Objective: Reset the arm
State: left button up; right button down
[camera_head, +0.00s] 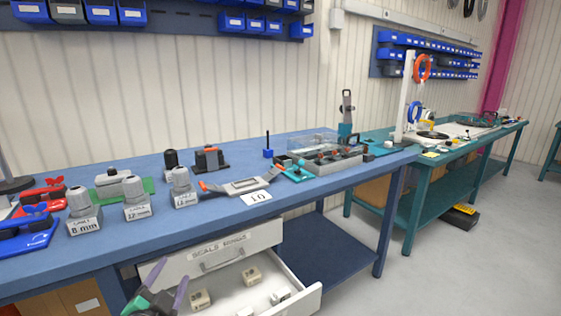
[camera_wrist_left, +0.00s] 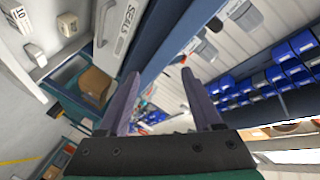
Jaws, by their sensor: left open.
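My left gripper (camera_head: 171,278) shows at the bottom of the head view, in front of the open drawer (camera_head: 300,300) of the blue workbench. Its two purple fingers are spread apart, and nothing shows between them. In the left wrist view my left gripper (camera_wrist_left: 160,76) also has its fingers apart and empty; the drawer front with a "SEALS" label (camera_wrist_left: 127,22) lies past it at the upper left. Small pale blocks (camera_head: 252,275) lie in the drawer. My right gripper is in neither view.
The blue workbench (camera_head: 300,147) carries grey labelled fittings (camera_head: 83,212), a "10" card (camera_head: 258,197) and a grey compartment tray (camera_head: 335,163). A teal bench (camera_head: 425,175) with reels stands at the right. Blue bins (camera_head: 230,22) hang on the wall. Grey floor is free at the right.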

pick_arm(q)
jog(key=s+f+n+g+h, duration=0.1)
jog(key=s+f+n+g, duration=0.6)
jog(key=s+f+g, duration=0.95)
jog(key=s+f+t+p, duration=0.1)
jog(key=s+f+p, duration=0.2)
jog(key=f, duration=0.8)
jog(key=s+f+t+p, duration=0.2)
jog(key=f, duration=0.9)
jog(key=s+a+f+g+p, duration=0.1)
jog(key=s+f+p, duration=0.1)
jog(key=s+f, duration=0.3)
jog(key=s+a+f+p, duration=0.1)
jog(key=s+f, duration=0.4)
jog(key=s, duration=0.7)
jog(key=shift+a+f+m+g+p, duration=0.2)
jog(key=shift+f+m+g+p, duration=0.15)
jog(key=shift+p, duration=0.35)
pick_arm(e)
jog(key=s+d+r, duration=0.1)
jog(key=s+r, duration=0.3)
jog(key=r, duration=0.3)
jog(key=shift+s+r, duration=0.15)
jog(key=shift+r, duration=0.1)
